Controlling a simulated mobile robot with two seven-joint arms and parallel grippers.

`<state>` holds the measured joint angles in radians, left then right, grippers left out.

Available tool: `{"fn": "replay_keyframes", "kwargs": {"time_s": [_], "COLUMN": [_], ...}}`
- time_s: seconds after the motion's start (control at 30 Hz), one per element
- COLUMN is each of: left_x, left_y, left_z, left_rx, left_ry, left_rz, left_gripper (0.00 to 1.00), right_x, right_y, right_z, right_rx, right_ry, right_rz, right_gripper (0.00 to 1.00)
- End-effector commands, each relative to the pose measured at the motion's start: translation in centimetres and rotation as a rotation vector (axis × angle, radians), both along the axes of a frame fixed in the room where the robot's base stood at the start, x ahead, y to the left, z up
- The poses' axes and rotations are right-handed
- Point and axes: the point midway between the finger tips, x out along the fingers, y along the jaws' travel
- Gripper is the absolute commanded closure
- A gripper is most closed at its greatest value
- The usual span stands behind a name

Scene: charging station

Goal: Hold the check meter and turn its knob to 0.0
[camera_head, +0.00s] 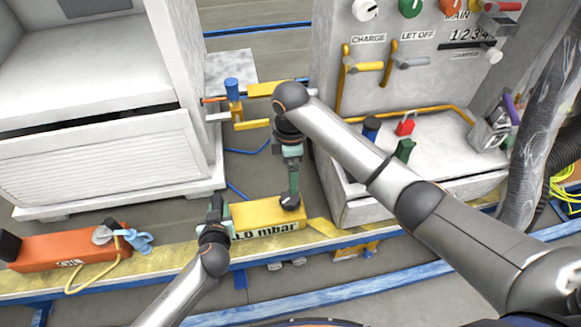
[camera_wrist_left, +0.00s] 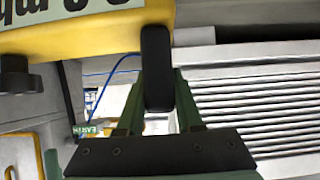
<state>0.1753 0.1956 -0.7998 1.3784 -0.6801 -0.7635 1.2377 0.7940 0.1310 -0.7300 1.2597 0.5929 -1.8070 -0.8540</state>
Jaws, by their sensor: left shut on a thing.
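The check meter is a yellow box (camera_head: 262,217) with a pale face marked "mbar". Its reading ends in ".0", and the first digit is partly hidden by my left gripper. My left gripper (camera_head: 220,209) is at the meter's left end. The left wrist view shows its green fingers shut on a black upright grip (camera_wrist_left: 157,70) against the yellow body (camera_wrist_left: 95,38). My right gripper (camera_head: 292,188) points down at the meter's right end, by a dark round knob (camera_head: 290,202). I cannot tell whether its fingers close on it. A black knob (camera_wrist_left: 17,76) also shows in the left wrist view.
An orange box (camera_head: 65,249) with a yellow cable lies on the left of the yellow ledge. A grey panel with coloured knobs (camera_head: 410,6) and yellow levers (camera_head: 362,66) stands behind. Small coloured items, including a red padlock (camera_head: 405,126), sit on a pale shelf at right.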

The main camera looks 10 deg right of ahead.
Motion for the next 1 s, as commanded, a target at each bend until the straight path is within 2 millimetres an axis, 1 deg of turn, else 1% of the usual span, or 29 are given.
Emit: {"fn": "replay_keyframes", "kwargs": {"time_s": [0.1, 0.33, 0.37, 0.6, 0.67, 1.0], "left_x": [-0.03, -0.03, -0.03, -0.02, -0.02, -0.30], "left_y": [0.02, 0.03, 0.03, 0.02, 0.02, -0.01], "left_z": [-0.05, -0.05, -0.04, -0.03, -0.03, 0.13], "left_rx": [0.001, 0.001, 0.001, 0.000, 0.000, -0.001], "left_ry": [0.001, 0.001, 0.001, 0.001, 0.001, 0.001], "left_rz": [0.001, 0.001, 0.001, 0.000, 0.000, 0.001], "left_gripper": [1.00, 1.00, 0.63, 0.36, 0.30, 0.30], "right_x": [-0.02, -0.03, -0.03, -0.03, -0.03, -0.03], "right_y": [-0.03, -0.03, -0.02, -0.02, -0.01, 0.00], "right_z": [0.55, 0.61, 0.60, 0.58, 0.57, 0.57], "right_rx": [0.000, 0.000, 0.000, 0.000, 0.000, 0.000], "right_ry": [0.000, 0.001, 0.001, 0.001, 0.001, 0.001], "right_rz": [-0.001, -0.001, -0.001, 0.000, 0.000, 0.000], "right_gripper": [0.01, 0.01, 0.01, 0.01, 0.01, 0.01]}}
